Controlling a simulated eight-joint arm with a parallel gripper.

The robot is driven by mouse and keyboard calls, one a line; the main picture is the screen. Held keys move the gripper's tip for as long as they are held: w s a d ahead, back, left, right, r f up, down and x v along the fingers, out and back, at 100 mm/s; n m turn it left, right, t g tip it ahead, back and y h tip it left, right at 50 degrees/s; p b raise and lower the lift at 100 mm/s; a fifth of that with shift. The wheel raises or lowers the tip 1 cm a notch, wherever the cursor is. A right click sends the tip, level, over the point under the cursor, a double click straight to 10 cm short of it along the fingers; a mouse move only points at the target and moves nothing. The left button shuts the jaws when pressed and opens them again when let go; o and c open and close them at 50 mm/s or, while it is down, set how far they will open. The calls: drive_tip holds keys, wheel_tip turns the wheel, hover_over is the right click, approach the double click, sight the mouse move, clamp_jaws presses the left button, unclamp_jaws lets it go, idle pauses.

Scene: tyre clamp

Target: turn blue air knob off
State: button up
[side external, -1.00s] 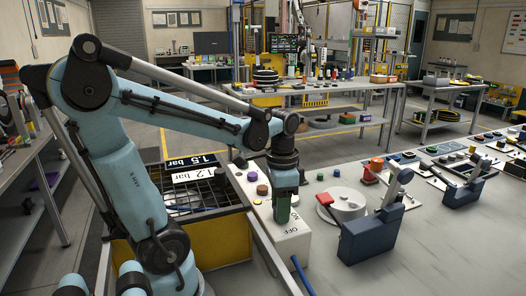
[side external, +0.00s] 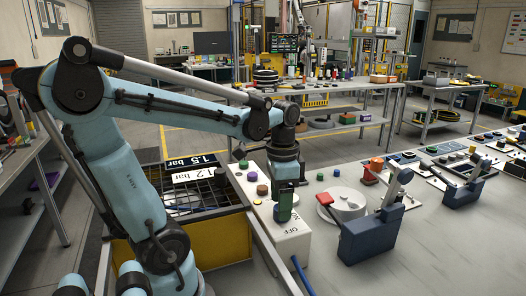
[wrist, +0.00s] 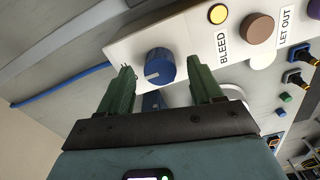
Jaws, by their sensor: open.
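The blue air knob (wrist: 160,66) sits on the white panel (wrist: 118,48) and carries a pale pointer line on its face. In the wrist view it shows between my two green fingertips (wrist: 166,75), with a visible gap on each side. My gripper is open and holds nothing. In the side view my gripper (side external: 285,212) points down over the front part of the panel (side external: 296,240), close above the ON/OFF lettering. The knob is hidden behind the fingers there.
A yellow button (wrist: 218,14) and a brown knob (wrist: 257,28) sit beside the BLEED and LET OUT labels. A blue hose (wrist: 62,90) runs from the panel. A blue clamp (side external: 370,233) stands right, by a round white piece (side external: 347,203).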

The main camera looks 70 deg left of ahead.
wheel_tip(320, 180, up, 10)
drive_tip(key=shift+r, duration=0.15)
idle(0.3)
drive_tip(key=w+d+f+n+t, duration=0.2)
drive_tip(key=w+d+f+t, duration=0.1)
drive_tip(key=d+f+t, duration=0.4)
wheel_tip(320, 180, down, 3)
drive_tip(key=d, duration=0.2)
drive_tip(key=shift+d, duration=0.3)
